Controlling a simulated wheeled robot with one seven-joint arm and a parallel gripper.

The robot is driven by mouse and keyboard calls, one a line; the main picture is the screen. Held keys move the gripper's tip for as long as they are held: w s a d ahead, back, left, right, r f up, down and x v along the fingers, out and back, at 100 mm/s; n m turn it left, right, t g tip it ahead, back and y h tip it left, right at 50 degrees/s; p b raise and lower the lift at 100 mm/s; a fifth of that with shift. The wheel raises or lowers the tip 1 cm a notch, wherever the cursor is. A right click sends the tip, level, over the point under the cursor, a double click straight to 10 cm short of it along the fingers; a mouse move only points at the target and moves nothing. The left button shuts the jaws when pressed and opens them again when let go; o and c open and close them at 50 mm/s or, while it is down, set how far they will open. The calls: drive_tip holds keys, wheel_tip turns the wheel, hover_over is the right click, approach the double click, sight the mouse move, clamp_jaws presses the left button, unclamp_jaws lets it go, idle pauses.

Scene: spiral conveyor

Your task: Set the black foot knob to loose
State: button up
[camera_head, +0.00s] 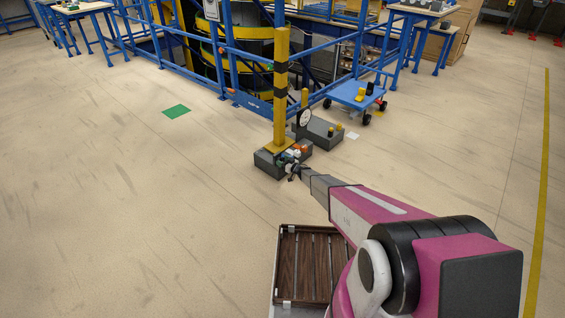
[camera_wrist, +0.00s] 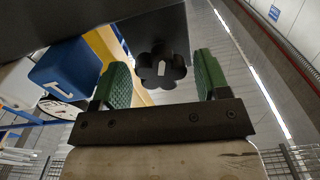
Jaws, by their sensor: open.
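The black foot knob (camera_wrist: 148,74) is lobed like a flower and has a white mark on its face. It sits below a dark block (camera_wrist: 150,32) in the wrist view. My gripper (camera_wrist: 163,82) is open, with one green finger pad on each side of the knob. A gap shows between the knob and both pads, so I see no contact. In the head view my gripper (camera_head: 294,172) is at the dark grey base block (camera_head: 268,165) of a yellow post (camera_head: 281,90). The knob cannot be made out there.
A second grey block (camera_head: 322,134) with a round dial (camera_head: 304,118) and small knobs stands just behind. A blue cart (camera_head: 355,95) and blue railing (camera_head: 260,106) lie farther back. A slatted brown tray (camera_head: 290,264) is in front. The floor to the left is clear.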

drive_tip(key=shift+w+a, duration=0.15)
drive_tip(key=shift+a, duration=0.1)
drive_tip(key=c, duration=0.9)
drive_tip(key=shift+c, duration=0.2)
